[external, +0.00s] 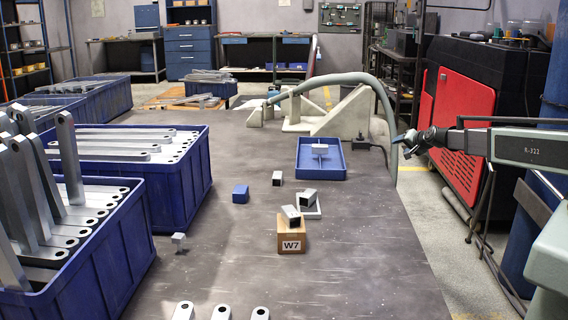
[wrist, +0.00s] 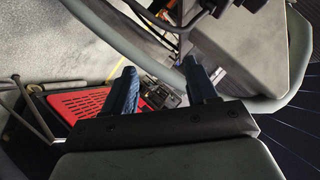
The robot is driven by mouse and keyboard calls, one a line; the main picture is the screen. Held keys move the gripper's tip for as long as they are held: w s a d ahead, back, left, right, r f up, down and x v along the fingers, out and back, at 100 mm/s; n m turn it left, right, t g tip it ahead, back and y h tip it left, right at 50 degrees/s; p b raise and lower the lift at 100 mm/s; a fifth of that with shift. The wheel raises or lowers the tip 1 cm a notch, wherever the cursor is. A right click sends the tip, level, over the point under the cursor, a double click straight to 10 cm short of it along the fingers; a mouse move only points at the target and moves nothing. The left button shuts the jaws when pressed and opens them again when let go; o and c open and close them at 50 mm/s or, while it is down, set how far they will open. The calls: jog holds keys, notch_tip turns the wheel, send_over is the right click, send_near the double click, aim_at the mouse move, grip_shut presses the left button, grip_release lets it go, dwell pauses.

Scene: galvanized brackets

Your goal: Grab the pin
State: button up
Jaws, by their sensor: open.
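A small pale grey piece that may be the pin (external: 319,149) stands in the blue tray (external: 300,172) at the middle of the table. It seems to have a wide head on a thin stem, but it is too small to be sure. My gripper (external: 398,140) is to the right of the tray, above the table's right edge and apart from the piece. In the wrist view my gripper (wrist: 160,78) has its two blue fingers spread with nothing between them. No pin shows in the wrist view.
A grey hose (external: 384,100) arches close to my gripper. A cardboard box marked W7 (external: 291,246) carries a metal block; a blue block (external: 240,193) and small metal blocks lie nearby. Blue crates of brackets (external: 140,247) line the left. The table's right front is clear.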

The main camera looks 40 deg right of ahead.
jog(key=w+d+r+t, duration=0.1)
jog(key=w+r+t, duration=0.1)
jog(key=w+r, duration=0.65)
jog(key=w+a+r+n+g+y, duration=0.2)
jog(key=w+a+n+y, duration=0.15)
jog(key=a, duration=1.35)
jog(key=w+a+r+n+g+y, duration=0.1)
jog(key=w+a+n+g+y, duration=0.3)
jog(key=a, duration=1.2)
jog(key=r+n+g+h, duration=0.1)
jog(key=n+g+h, duration=0.2)
jog(key=n+g, duration=0.8)
send_over(180, 235)
jog(key=n+t, duration=0.3)
jog(key=f, duration=0.7)
jog(key=shift+s+d+f, duration=0.2)
jog(key=shift+s+d, duration=0.05)
jog(key=shift+s, duration=0.05)
jog(key=shift+w+a+f, duration=0.15)
jog(key=shift+f, duration=1.2)
jog(key=shift+w+a+f, duration=0.1)
jog(key=shift+w+f, duration=0.05)
jog(key=shift+f, duration=1.15)
